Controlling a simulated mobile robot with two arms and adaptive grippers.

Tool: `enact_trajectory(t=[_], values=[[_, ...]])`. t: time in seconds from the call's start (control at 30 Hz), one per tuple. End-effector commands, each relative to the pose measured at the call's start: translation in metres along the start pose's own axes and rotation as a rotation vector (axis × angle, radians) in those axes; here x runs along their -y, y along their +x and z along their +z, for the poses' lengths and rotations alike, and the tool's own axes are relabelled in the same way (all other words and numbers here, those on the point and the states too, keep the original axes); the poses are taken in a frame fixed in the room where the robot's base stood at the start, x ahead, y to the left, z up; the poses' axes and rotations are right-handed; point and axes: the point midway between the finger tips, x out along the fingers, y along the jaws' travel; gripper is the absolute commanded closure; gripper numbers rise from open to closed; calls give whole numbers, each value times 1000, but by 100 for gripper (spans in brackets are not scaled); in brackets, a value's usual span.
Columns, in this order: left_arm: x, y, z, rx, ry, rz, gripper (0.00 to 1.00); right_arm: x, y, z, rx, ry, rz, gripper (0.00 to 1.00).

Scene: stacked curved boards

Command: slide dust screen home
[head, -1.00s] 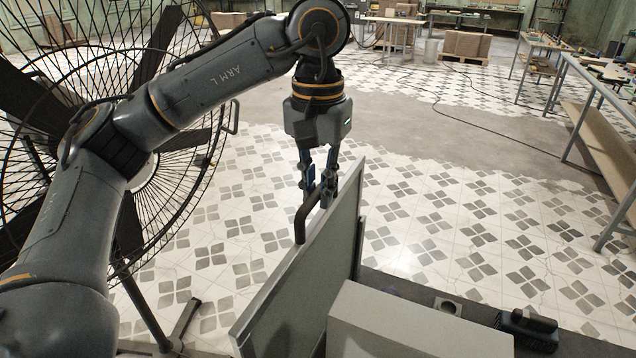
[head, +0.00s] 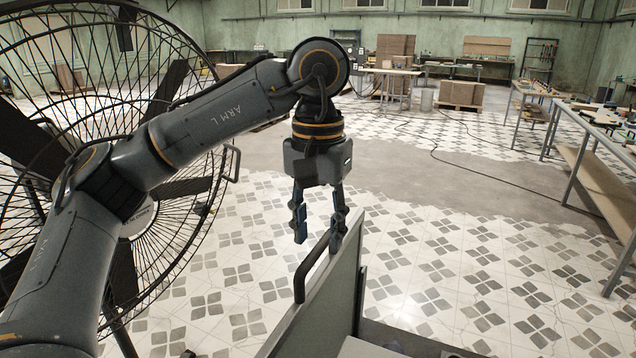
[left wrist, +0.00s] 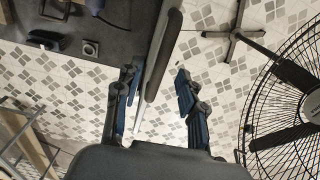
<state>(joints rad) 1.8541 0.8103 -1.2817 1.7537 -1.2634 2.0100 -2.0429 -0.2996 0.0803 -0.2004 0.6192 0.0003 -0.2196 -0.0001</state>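The dust screen (head: 322,305) is an upright grey panel with a dark bar handle (head: 300,285) on its left face, low in the head view. My left gripper (head: 318,240) points down at the handle's far end, its two fingers spread apart. In the left wrist view, the handle (left wrist: 165,50) and the panel's pale edge (left wrist: 141,115) run between the open fingers (left wrist: 158,88), with a gap visible on the right side. Whether either finger touches is unclear. The panel's lower part is out of the head view. My right gripper is not in view.
A large wire-caged fan (head: 120,170) stands at the left, close to my left arm. A grey box top (head: 370,348) is just right of the panel. The left wrist view shows a dark surface (left wrist: 100,60) with small items.

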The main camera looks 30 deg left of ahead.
Motion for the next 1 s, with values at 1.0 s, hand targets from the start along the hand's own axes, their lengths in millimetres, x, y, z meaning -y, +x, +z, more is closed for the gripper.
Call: enact_trajectory(t=[1.0], values=[[0, -95, 0, 0, 0, 0, 60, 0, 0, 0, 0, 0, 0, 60]])
